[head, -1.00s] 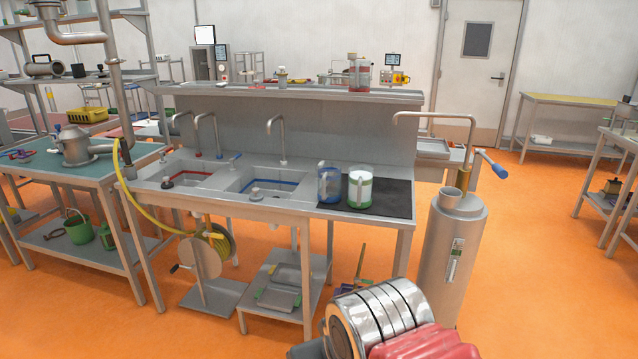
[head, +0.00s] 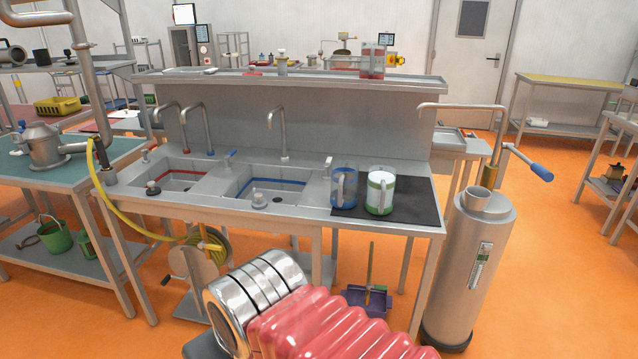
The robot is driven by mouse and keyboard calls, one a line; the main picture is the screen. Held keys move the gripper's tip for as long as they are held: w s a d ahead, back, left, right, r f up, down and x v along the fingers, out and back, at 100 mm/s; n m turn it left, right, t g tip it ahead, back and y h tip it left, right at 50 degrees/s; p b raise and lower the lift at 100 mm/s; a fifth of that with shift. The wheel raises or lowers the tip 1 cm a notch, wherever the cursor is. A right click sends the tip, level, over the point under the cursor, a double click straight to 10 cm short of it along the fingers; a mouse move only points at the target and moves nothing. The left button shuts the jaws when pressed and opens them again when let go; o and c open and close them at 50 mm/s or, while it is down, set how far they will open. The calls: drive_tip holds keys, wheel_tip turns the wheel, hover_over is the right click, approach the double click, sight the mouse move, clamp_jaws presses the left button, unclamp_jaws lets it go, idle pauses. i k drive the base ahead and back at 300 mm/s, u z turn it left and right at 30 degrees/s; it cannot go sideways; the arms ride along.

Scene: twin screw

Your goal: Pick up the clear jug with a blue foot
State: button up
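The clear jug with a blue foot (head: 343,187) stands upright on the black mat (head: 418,208) at the right end of the sink bench. Its handle faces me. A similar jug with green at its foot and white inside (head: 380,190) stands close on its right. My arm shows at the bottom middle as silver rings and a red ribbed sleeve, in front of and below the bench. My gripper's fingers are not in view.
The sink bench (head: 300,222) has two basins left of the jugs, with taps behind. A tall steel cylinder (head: 470,260) with a bent pipe and blue-handled crank stands right of the bench. A yellow hose (head: 105,190) hangs at the left. Orange floor is open at right.

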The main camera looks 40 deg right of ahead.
sight(344, 173)
drive_tip(key=z, duration=0.05)
drive_tip(key=i, duration=0.85)
drive_tip(key=z, duration=0.75)
drive_tip(key=i, duration=0.85)
drive_tip(key=z, duration=0.5)
